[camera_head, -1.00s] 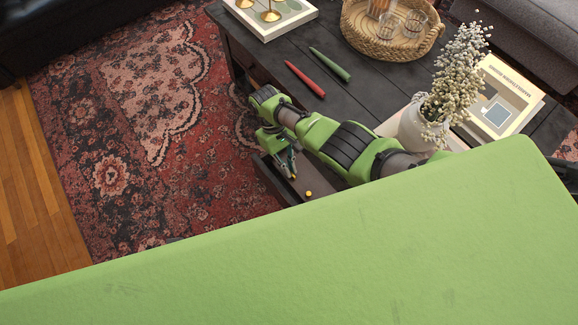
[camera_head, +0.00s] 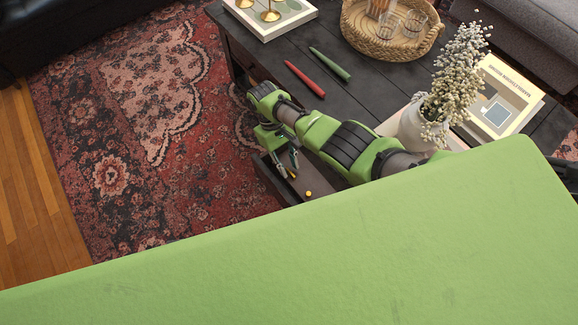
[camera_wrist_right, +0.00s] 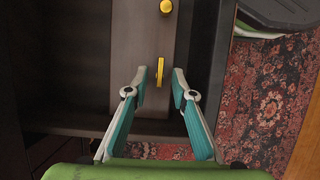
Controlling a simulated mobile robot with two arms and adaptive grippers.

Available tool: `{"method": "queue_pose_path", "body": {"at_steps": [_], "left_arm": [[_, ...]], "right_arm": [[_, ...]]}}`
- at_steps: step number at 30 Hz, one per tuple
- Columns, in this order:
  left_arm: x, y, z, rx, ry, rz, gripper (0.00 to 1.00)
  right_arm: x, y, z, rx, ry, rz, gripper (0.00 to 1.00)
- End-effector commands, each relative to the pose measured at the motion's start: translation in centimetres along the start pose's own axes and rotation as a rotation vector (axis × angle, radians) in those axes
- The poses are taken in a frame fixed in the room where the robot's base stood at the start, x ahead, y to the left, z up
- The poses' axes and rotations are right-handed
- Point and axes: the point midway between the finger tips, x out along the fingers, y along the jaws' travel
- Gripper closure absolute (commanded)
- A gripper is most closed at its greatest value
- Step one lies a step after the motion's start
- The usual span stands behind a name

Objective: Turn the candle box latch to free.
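The candle box is probably the dark open drawer-like body under the table edge; its brown panel (camera_wrist_right: 150,35) fills the upper middle of the right wrist view. A small upright yellow piece, seemingly the latch (camera_wrist_right: 160,72), stands on this panel. My right gripper (camera_wrist_right: 160,84) is open, with one teal-and-grey finger on each side of the yellow piece and gaps visible between. In the head view my right gripper (camera_head: 287,163) reaches down over the box (camera_head: 271,178). A round yellow knob (camera_head: 308,193) sits beyond the latch, also in the wrist view (camera_wrist_right: 166,6). My left gripper is out of view.
The dark table (camera_head: 300,42) carries a red candle (camera_head: 305,79), a green candle (camera_head: 330,63), a wicker tray (camera_head: 399,46), a white vase (camera_head: 414,130) and a book (camera_head: 500,100). My right arm passes close to the vase. A patterned rug (camera_head: 150,130) lies left.

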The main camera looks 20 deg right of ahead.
Motion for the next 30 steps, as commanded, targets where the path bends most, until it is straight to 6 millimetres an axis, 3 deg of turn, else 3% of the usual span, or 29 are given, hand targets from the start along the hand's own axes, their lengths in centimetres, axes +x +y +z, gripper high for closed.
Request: {"method": "queue_pose_path", "body": {"at_steps": [9, 15, 30], "left_arm": [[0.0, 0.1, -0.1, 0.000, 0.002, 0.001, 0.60], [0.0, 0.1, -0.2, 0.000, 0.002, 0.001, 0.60], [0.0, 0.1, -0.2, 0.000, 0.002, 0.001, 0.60]], "right_arm": [[-6.7, 0.1, -0.1, -0.001, 0.005, 0.001, 0.76], [-9.7, 0.1, -0.1, 0.000, 0.003, 0.001, 0.76], [-10.7, 0.0, 0.0, 0.000, 0.000, 0.001, 0.76]]}}
